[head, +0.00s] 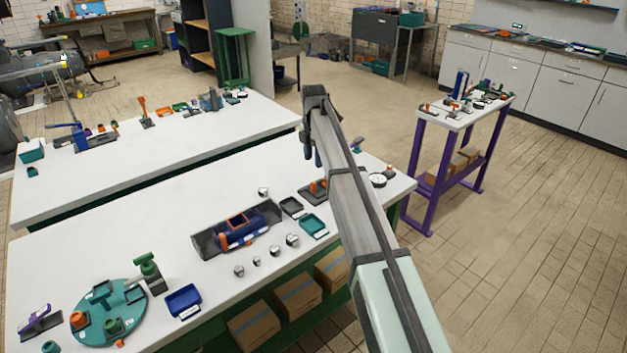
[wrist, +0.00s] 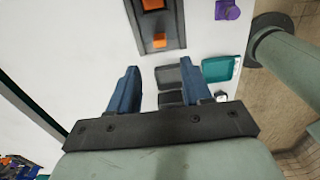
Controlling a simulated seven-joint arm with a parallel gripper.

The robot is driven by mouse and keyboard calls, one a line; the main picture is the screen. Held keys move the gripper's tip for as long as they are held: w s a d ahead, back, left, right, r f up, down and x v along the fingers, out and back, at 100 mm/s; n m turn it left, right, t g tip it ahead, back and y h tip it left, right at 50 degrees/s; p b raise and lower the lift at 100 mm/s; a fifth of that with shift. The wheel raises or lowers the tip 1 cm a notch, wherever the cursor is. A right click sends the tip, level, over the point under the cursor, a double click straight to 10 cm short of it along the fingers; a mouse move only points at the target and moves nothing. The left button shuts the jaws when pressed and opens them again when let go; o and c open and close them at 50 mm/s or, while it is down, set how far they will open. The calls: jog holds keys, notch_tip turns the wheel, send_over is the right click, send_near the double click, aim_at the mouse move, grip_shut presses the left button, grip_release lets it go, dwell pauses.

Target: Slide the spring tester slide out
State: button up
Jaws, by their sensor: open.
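I cannot tell for sure which piece is the spring tester slide. A dark grey base with orange blocks on it (head: 316,187) lies on the near white bench, partly hidden by my arm. In the wrist view, a dark rail-like base (wrist: 170,37) with an orange block (wrist: 158,41) and another orange piece is at the top, beyond my fingertips.
Beside the base are a dark tray (head: 292,207) and a teal tray (head: 314,227). A dark open box with a blue and orange part (head: 237,230) is to the left, with several metal knobs around it. A purple-legged table (head: 466,115) stands at right.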

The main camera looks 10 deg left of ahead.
aim_at(314, 182)
notch_tip(314, 182, down, 11)
jog(key=shift+f, duration=0.1)
dwell(0.3)
jog(key=shift+c, duration=0.4)
grip_shut()
dwell(0.3)
